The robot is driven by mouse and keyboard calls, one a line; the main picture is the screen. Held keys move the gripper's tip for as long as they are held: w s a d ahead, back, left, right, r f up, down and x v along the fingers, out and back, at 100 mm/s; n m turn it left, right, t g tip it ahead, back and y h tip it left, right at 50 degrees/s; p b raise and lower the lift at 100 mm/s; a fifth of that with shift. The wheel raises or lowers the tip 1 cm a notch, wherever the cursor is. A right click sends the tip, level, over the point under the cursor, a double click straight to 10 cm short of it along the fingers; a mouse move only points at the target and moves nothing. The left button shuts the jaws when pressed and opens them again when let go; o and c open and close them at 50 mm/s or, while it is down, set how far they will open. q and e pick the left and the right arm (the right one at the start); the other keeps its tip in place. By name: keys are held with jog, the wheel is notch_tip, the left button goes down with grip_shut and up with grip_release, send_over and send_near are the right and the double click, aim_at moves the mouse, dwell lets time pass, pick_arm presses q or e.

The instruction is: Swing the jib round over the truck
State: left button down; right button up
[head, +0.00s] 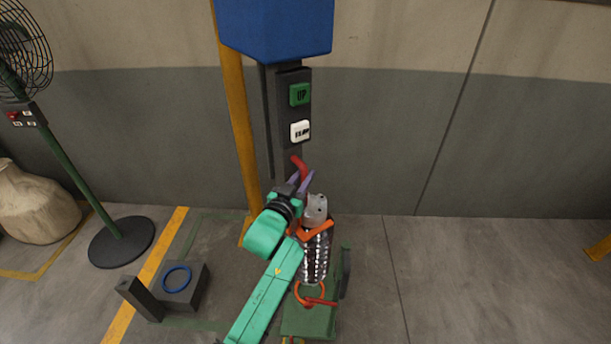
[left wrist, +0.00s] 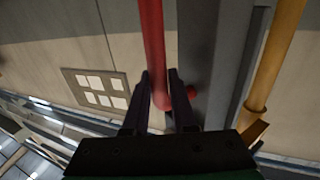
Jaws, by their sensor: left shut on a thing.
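The jib's blue housing (head: 275,25) is at the top of the head view, with a dark vertical bar carrying a green UP button (head: 300,95) and a white button (head: 300,131) below it. A red handle (head: 298,163) sticks out at the bar's lower end. My left gripper (head: 304,182) is at this handle. In the left wrist view the red handle (left wrist: 154,50) passes between the two dark fingers (left wrist: 160,88), which are shut on it. I cannot identify the truck. My right gripper is out of view.
A yellow post (head: 238,110) stands behind the bar. A fan (head: 122,240) and a sack (head: 38,205) stand at left. A grey block with a blue ring (head: 177,276) lies on the floor by a yellow line. The floor at right is clear.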

pick_arm(q)
jog(key=c, duration=0.7)
grip_release()
jog(key=shift+c, duration=0.2)
jog(key=shift+s, duration=0.1)
jog(key=b+v, duration=0.1)
jog(key=v, duration=1.3)
jog(key=shift+s, duration=0.15)
jog(key=shift+a, duration=0.1)
